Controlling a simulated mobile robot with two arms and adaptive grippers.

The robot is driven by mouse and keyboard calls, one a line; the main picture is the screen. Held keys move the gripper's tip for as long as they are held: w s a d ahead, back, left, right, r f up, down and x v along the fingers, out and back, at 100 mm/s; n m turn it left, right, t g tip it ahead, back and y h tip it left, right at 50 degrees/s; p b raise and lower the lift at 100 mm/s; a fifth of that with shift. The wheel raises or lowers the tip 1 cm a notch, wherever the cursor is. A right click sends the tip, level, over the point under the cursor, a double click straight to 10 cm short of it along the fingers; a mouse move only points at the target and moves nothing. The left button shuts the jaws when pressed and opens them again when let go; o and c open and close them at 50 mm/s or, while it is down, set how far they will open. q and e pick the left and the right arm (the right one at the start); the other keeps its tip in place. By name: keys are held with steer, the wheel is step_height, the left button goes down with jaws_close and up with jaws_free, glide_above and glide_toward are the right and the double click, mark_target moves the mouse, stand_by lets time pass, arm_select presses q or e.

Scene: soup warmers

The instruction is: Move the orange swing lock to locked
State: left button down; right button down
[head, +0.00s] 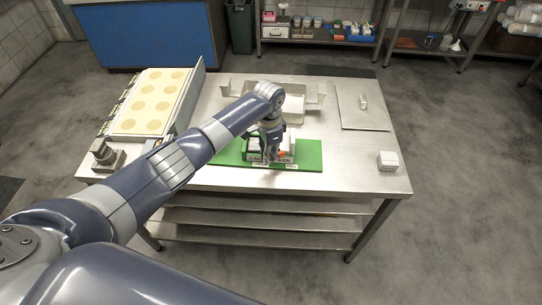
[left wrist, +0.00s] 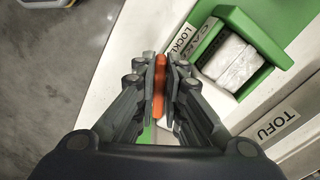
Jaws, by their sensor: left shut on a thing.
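The orange swing lock (left wrist: 159,80) shows edge-on in the left wrist view, upright between the fingers of my left gripper (left wrist: 160,64), which is shut on it. A label (left wrist: 181,40) that seems to begin with "LOCK" lies just right of the fingertips, on the rim of a green-edged holder (left wrist: 210,38). In the head view my left gripper (head: 271,157) reaches down over the green board (head: 310,156), and a bit of orange (head: 283,156) shows beside it. The fingers hide the lock's pivot, so I cannot tell its exact setting. My right gripper is out of view.
A white wrapped block (left wrist: 232,62) sits in the holder, near a "TOFU" label (left wrist: 269,125). The front right is clear.

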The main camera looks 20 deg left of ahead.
arm_select(q)
steer(key=shift+w+a+m, duration=0.2)
steer(key=shift+w+m, duration=0.05)
steer(key=shift+m, duration=0.45)
steer(key=c, duration=1.7)
jaws_free()
